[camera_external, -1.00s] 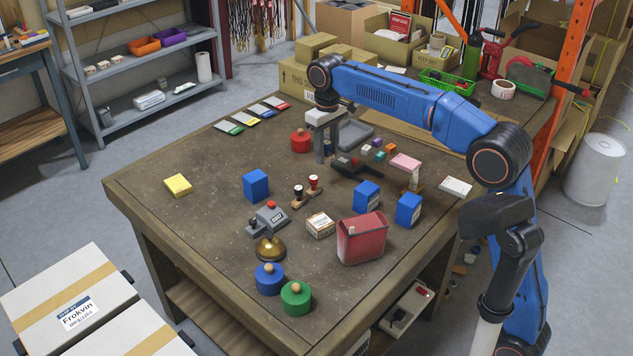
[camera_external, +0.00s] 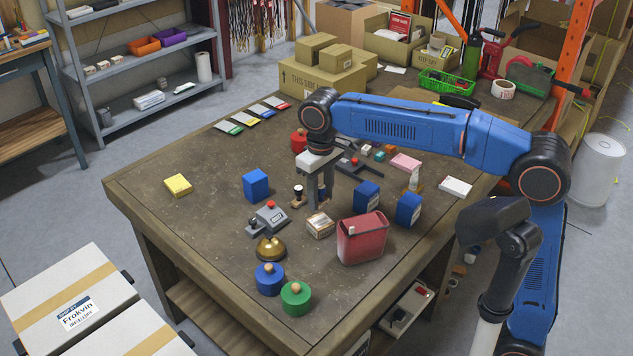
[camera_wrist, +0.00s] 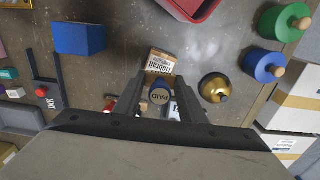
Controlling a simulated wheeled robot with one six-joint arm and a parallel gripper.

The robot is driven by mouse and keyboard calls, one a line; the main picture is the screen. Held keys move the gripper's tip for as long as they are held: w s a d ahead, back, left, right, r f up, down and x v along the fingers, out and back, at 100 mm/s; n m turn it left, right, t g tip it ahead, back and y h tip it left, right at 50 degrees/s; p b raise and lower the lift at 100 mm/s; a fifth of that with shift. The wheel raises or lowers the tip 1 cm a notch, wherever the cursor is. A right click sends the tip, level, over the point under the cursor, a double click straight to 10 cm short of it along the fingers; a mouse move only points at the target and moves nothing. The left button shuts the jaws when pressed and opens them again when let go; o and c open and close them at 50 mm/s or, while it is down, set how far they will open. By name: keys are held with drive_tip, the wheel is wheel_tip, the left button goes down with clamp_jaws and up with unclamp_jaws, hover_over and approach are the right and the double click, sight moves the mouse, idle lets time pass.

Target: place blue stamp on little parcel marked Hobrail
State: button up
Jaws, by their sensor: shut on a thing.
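The little parcel (camera_external: 320,225), a small tan box, lies on the table just in front of the fingers. In the wrist view this parcel (camera_wrist: 163,60) shows a white label reading Hobrail, just beyond the fingertips (camera_wrist: 159,78). The stamp appears above the table beside or partly over the parcel; contact cannot be told.
A dark-topped stamp (camera_external: 298,194) stands left of my gripper; a grey device (camera_external: 268,219) and brass bell (camera_external: 271,249) are nearby. A red bin (camera_external: 361,239) and blue boxes (camera_external: 366,196) stand to the right.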

sight(321, 186)
drive_tip(key=shift+f, duration=2.8)
drive_tip(key=shift+f, duration=0.1)
drive_tip(key=o, duration=1)
wheel_tip(321, 186, up, 12)
drive_tip(key=shift+r, duration=0.1)
